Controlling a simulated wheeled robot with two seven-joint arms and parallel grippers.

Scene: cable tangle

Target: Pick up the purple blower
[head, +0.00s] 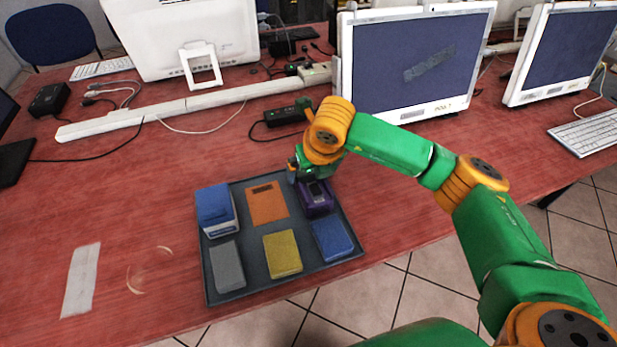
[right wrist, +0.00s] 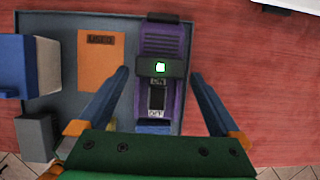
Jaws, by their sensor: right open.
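The purple blower (head: 318,200) sits in the back right part of a dark grey tray (head: 291,291). In the right wrist view the blower (right wrist: 176,42) stands between my right gripper's two blue fingers, with a dark band and a small green light across it. My right gripper (head: 305,183) is over the blower in the head view and partly hides it. In the right wrist view my right gripper (right wrist: 158,78) is open, with a gap to the blower on each side. My left gripper does not show.
The tray also holds a blue-and-white box (head: 216,212), an orange card (head: 267,203), a grey block (head: 227,266), a yellow block (head: 282,254) and a blue block (head: 333,239). A monitor (head: 410,65) and a black adapter (head: 285,117) stand behind. The red table (head: 140,210) is mostly clear to the left.

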